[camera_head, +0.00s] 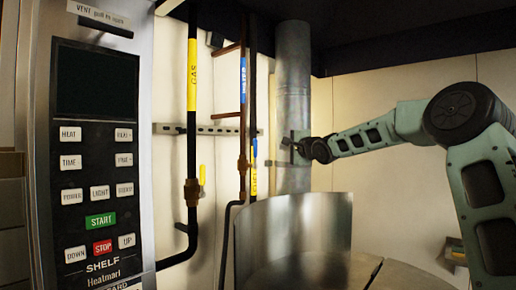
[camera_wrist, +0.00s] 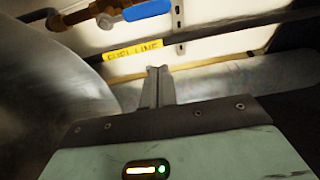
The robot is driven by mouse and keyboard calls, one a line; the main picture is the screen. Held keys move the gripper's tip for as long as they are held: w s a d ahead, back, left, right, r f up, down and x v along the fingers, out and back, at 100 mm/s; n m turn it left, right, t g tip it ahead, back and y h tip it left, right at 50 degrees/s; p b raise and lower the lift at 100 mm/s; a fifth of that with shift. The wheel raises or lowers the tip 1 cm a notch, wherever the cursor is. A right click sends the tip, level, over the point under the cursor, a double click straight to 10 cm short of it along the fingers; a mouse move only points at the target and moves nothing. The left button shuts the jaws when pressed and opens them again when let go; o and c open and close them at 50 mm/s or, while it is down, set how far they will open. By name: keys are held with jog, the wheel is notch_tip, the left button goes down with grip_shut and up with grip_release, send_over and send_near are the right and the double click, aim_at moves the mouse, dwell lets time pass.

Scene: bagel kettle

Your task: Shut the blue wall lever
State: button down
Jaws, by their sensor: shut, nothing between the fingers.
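The blue wall lever (camera_wrist: 147,10) shows at the top of the wrist view, attached to a brass valve (camera_wrist: 106,14) on a pipe. Its blue handle (camera_head: 255,147) shows small in the head view, on the dark pipe left of my gripper. My gripper (camera_wrist: 158,70) is shut and empty. Its fingers point toward the wall and are apart from the lever, below it in the wrist view. In the head view my gripper (camera_head: 288,143) is in front of the large grey duct, right of the lever.
A yellow lever (camera_head: 202,174) is on the gas pipe (camera_head: 192,110) to the left. A grey duct (camera_head: 293,80) rises behind my gripper. A curved metal kettle wall (camera_head: 290,235) stands below. A control panel (camera_head: 97,140) fills the left. A yellow fuel-line label (camera_wrist: 133,51) is near my fingertips.

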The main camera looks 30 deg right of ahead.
aim_at(256, 154)
jog(key=w+a+p, duration=0.2)
jog(key=w+a, duration=0.2)
jog(key=w, duration=0.4)
jog(key=shift+w+p, duration=0.3)
jog(key=shift+w, duration=0.05)
dwell(0.5)
